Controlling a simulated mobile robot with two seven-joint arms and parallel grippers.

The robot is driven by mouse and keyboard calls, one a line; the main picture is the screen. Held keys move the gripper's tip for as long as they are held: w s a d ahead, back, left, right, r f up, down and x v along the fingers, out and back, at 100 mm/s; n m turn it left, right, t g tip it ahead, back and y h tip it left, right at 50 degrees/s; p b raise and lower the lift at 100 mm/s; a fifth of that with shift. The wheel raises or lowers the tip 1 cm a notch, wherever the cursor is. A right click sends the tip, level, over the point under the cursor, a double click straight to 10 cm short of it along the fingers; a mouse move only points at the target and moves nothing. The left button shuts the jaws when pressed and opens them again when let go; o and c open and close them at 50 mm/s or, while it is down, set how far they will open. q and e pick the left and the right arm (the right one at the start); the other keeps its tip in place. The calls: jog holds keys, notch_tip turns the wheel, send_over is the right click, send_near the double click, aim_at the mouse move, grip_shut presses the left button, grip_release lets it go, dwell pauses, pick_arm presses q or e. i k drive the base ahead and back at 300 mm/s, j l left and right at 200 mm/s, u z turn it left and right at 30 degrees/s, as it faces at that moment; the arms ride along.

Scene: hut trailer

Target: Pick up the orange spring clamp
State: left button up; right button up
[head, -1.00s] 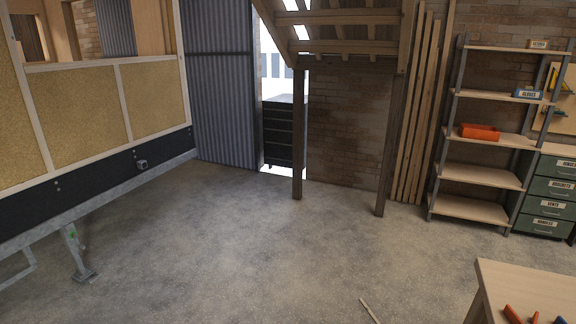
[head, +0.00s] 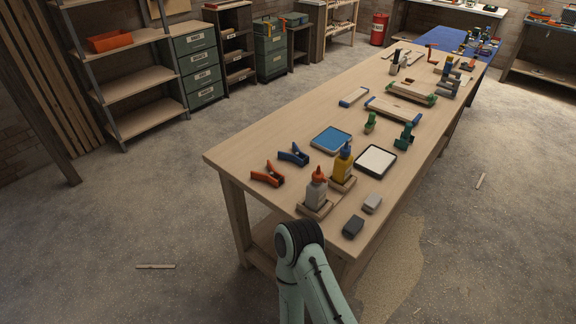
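The orange spring clamp (head: 268,174) lies near the left corner of the long wooden workbench (head: 240,151) in the head view. A blue spring clamp (head: 294,155) lies just behind it to the right, apart from it. A glue bottle with an orange cap (head: 317,188) stands to its right on a small wooden base. One of my arms shows at the bottom centre, in front of the bench's near end. Neither gripper can be seen.
On the bench are a yellow bottle (head: 342,163), a blue tray (head: 331,139), a white tray (head: 375,161), two small blocks and several clamps further back. Shelves (head: 137,81) and green drawers (head: 197,68) line the back wall. Floor left of the bench is mostly clear.

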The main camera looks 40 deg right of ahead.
aim_at(269, 178)
jog(key=i+z, duration=0.25)
jog(key=z, duration=0.25)
jog(key=i+j+z, duration=0.15)
jog(key=z, duration=0.35)
jog(key=i+j+z, duration=0.2)
jog(key=z, duration=0.25)
jog(key=i, duration=0.05)
